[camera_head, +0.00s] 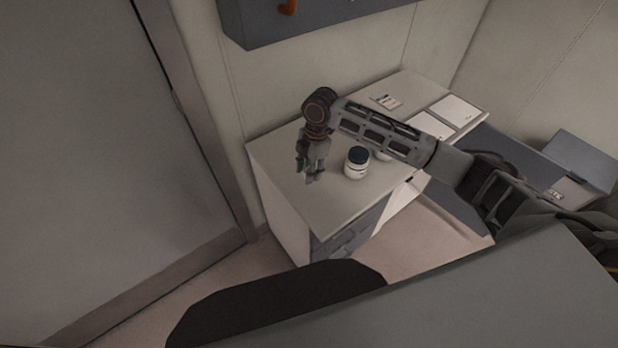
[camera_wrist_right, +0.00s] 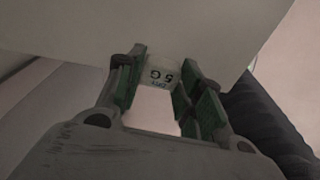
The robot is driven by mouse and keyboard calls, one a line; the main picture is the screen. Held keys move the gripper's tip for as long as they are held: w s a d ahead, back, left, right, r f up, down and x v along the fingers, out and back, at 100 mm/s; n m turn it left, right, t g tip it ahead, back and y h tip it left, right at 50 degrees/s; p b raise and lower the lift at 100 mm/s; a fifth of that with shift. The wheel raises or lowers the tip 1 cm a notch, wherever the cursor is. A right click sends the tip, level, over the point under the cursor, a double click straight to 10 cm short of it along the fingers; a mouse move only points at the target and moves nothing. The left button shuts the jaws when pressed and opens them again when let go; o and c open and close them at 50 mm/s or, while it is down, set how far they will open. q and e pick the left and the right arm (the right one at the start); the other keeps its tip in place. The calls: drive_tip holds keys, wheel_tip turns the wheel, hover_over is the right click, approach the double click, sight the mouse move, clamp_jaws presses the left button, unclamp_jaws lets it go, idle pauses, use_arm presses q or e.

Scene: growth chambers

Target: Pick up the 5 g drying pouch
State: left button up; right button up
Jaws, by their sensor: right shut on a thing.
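The 5 g drying pouch (camera_wrist_right: 160,75) is a small pale packet. In the right wrist view its printing reads "5 G" upside down, and it sits between the green-padded fingers of my right gripper (camera_wrist_right: 158,92). In the head view my right gripper (camera_head: 310,174) points down over the near left part of the white counter (camera_head: 285,160), shut on the pouch. The pouch cannot be made out in the head view. Whether it touches the counter is unclear. My left gripper is not in view.
A white jar with a dark lid (camera_head: 356,163) stands on the counter just right of my right gripper. A second pale jar (camera_head: 385,153) is partly hidden behind my right forearm. A small labelled card (camera_head: 385,101) and white panels (camera_head: 455,110) lie farther back. A grey cabinet (camera_head: 300,22) hangs above.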

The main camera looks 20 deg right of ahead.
drive_tip(key=shift+r, duration=1.4)
